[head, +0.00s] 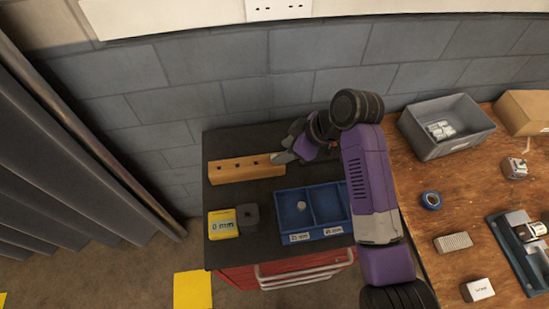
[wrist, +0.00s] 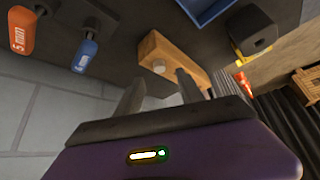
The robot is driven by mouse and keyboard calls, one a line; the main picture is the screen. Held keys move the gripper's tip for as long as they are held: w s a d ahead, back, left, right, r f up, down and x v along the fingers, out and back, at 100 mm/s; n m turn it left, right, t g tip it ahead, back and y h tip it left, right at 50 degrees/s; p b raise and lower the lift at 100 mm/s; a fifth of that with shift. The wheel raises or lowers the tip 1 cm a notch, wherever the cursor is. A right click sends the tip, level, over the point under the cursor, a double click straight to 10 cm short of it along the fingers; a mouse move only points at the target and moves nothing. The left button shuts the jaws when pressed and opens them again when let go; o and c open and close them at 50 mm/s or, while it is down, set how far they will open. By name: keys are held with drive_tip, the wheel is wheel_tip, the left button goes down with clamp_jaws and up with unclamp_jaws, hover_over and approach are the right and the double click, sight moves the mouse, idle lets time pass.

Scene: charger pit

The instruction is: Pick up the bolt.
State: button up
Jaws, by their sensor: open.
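In the wrist view a small pale bolt head (wrist: 159,66) shows at the near end of a wooden block (wrist: 178,58). The block also shows in the head view (head: 235,171), lying on the black cabinet top with a row of dark holes. My gripper (wrist: 160,80) is open, and the bolt head appears in line with the gap between its fingertips. I cannot tell whether the fingers touch it. In the head view my gripper (head: 283,157) is over the block's right end and hides the bolt there.
A blue two-part tray (head: 319,233) holds a pale round piece (head: 301,205). A yellow box (head: 222,224) and a dark block (head: 248,216) stand left of it. A wooden bench (head: 415,205) is at right; the wall is close behind.

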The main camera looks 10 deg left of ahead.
drive_tip(key=x, duration=0.4)
drive_tip(key=shift+d+f, duration=0.1)
clamp_jaws()
wheel_tip(320, 180, up, 20)
drive_tip(key=b, duration=0.1)
idle(0.7)
